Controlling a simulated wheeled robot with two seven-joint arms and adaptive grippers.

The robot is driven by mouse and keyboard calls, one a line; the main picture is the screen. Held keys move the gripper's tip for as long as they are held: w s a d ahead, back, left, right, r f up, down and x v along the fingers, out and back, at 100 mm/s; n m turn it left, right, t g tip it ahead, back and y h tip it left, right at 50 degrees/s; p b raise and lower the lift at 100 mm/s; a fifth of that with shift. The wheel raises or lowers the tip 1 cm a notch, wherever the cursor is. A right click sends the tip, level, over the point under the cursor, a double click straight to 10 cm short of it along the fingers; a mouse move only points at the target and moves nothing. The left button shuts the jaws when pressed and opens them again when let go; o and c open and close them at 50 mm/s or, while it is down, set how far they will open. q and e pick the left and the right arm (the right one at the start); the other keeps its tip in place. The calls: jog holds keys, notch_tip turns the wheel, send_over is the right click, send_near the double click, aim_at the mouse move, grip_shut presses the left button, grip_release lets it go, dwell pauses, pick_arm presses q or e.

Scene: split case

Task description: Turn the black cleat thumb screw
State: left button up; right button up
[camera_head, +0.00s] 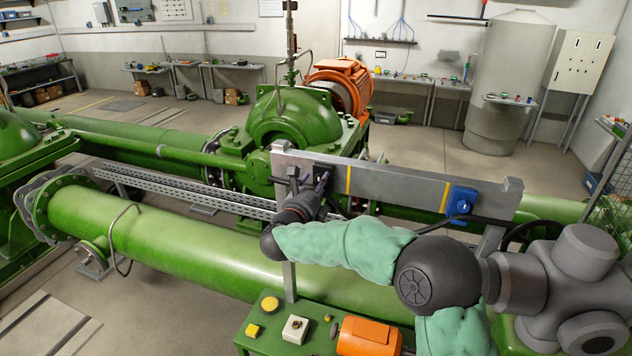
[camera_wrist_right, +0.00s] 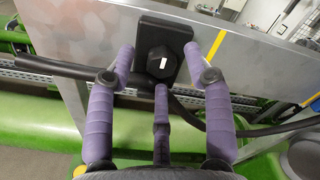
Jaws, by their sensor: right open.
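The black cleat thumb screw (camera_wrist_right: 160,62) is a dark knob with a white mark, on a black cleat plate (camera_wrist_right: 178,33) fixed to a grey metal rail. In the right wrist view it stands between and just beyond the spread fingers of my right gripper (camera_wrist_right: 165,60). The purple fingers are open, one to each side and one below, with visible gaps beside the knob. In the head view my right gripper (camera_head: 316,190) is at the left part of the rail (camera_head: 400,187), and the arm hides much of the cleat. My left gripper is not in view.
A black cable (camera_wrist_right: 65,68) runs behind the fingers below the cleat. A blue box (camera_head: 461,201) sits on the rail's right part. Green pipes (camera_head: 210,250) run below and behind. A green bench with a yellow button (camera_head: 269,304) and orange motor (camera_head: 368,336) stands in front.

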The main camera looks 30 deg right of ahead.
jog(key=shift+w+d, duration=0.15)
jog(key=shift+c, duration=0.3)
grip_shut()
